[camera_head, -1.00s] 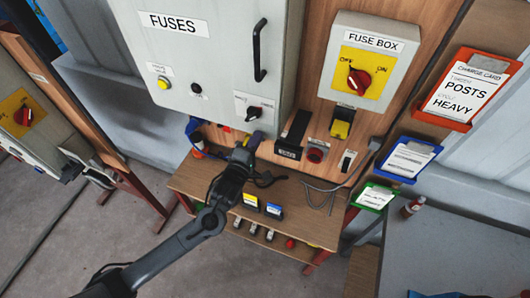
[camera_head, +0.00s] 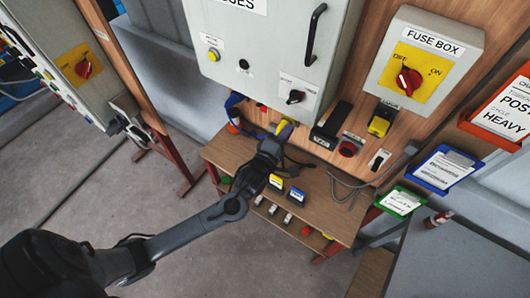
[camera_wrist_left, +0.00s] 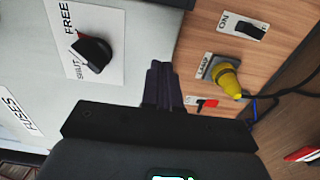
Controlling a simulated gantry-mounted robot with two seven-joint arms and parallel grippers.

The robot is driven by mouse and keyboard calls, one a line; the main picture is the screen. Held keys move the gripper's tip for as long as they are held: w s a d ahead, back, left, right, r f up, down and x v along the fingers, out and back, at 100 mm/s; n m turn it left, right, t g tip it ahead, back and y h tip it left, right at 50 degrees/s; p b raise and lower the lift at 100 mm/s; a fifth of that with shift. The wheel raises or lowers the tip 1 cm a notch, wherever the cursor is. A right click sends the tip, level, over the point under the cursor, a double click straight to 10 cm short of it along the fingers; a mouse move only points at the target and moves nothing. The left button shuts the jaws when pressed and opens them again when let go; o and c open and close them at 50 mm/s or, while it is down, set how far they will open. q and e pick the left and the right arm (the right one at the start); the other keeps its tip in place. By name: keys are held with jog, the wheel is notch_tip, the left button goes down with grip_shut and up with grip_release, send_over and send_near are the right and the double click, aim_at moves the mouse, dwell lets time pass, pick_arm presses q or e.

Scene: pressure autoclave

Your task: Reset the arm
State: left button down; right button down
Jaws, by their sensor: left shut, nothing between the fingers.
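My left arm reaches in from the lower left of the head view. Its gripper (camera_head: 284,129) is just below the grey fuses cabinet (camera_head: 262,40), over the back of the wooden bench (camera_head: 222,152). In the left wrist view the gripper fingers (camera_wrist_left: 160,86) are shut together with nothing between them. A black rotary knob (camera_wrist_left: 93,53) between the labels SHUT and FREE is left of the fingers and apart from them; it also shows in the head view (camera_head: 296,97). My right gripper is not in view.
A yellow plug labelled LAMP (camera_wrist_left: 229,83) and a rocker switch (camera_wrist_left: 249,31) are right of the fingers. The fuse box (camera_head: 424,62) and card trays are at the right. A second cabinet (camera_head: 70,60) stands at the left, with open floor (camera_head: 120,215) below it.

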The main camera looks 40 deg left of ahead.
pick_arm(q)
jog(key=s+d+f+m+g+h+b, duration=0.1)
jog(key=s+f+m+g, duration=0.35)
jog(key=s+m, duration=0.4)
jog(key=s+d+f+m+g+h, duration=0.15)
jog(key=s+f+m+g, duration=0.35)
jog(key=s, duration=0.6)
jog(key=s+d+f+m+g+b, duration=0.1)
jog(key=s+d+f+m+g, duration=0.15)
jog(key=s+m+g, duration=0.45)
jog(key=s+r+t+p, duration=0.2)
jog(key=s+r+p, duration=0.1)
jog(key=r+p, duration=0.9)
jog(key=shift+a+r+m+p, duration=0.3)
jog(key=shift+m+p, duration=0.15)
jog(key=shift+p, duration=0.3)
